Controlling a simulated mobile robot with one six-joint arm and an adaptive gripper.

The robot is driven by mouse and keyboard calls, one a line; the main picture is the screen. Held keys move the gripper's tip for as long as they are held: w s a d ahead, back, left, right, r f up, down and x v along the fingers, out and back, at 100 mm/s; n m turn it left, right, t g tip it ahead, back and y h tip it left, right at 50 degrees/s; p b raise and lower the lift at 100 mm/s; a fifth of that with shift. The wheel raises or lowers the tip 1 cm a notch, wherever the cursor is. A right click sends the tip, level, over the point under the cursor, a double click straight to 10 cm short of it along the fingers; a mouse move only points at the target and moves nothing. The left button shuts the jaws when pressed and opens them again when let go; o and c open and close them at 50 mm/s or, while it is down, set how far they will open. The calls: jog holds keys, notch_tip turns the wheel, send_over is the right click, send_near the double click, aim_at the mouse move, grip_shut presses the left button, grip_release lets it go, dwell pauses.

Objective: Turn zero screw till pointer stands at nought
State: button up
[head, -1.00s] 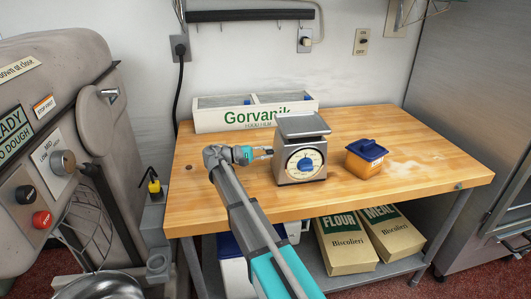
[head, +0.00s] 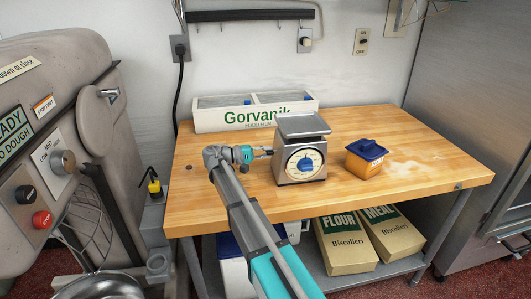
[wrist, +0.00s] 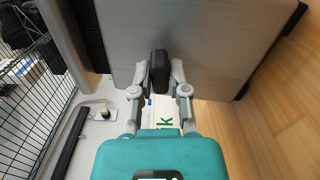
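The kitchen scale (head: 289,173) stands on the wooden table with a metal pan (head: 302,124) on top. Its round dial (head: 306,164) faces me with a blue middle; the pointer's reading is too small to tell. In the wrist view the scale's grey side (wrist: 215,45) fills the top. A black knob, seemingly the zero screw (wrist: 160,68), sticks out from it. My gripper (head: 270,152) is at the scale's left side. In the wrist view its two fingers (wrist: 163,75) are closed against both sides of the black knob. The fingers and arm hide the knob in the head view.
An orange tub with a blue lid (head: 366,158) stands right of the scale. A white Gorvanik box (head: 255,114) is behind it. The table's right part (head: 435,165) is clear but for some flour. A dough machine (head: 60,130) stands at the left.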

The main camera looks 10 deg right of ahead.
jog(key=o, duration=0.5)
jog(key=shift+o, duration=0.2)
jog(key=shift+a, duration=0.1)
jog(key=a, duration=0.5)
jog(key=shift+a, duration=0.4)
jog(key=shift+s, duration=0.1)
